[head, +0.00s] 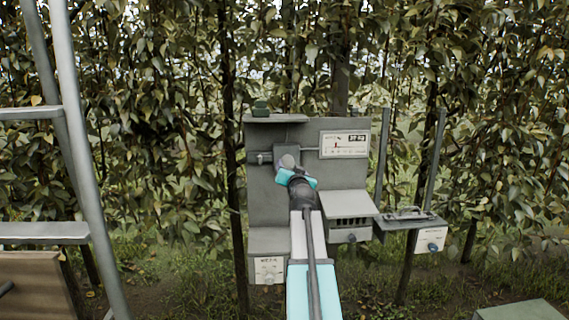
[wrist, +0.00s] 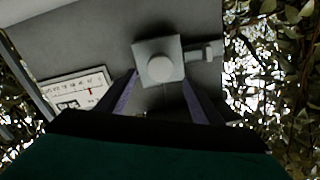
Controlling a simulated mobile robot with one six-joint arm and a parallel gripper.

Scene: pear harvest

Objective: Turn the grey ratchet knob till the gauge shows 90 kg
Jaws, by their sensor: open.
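The grey ratchet knob (wrist: 160,69) is a round disc on a square grey block in the wrist view. My gripper (wrist: 160,85) is open, with one dark finger on each side of the lower part of the block; I cannot tell whether they touch it. In the head view my gripper (head: 288,165) is at the panel in front of the knob and partly hides it.
A slotted box (head: 350,205) and a side shelf (head: 410,219) stand at the right. A ladder (head: 65,110) is at the left. Leafy trees stand behind.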

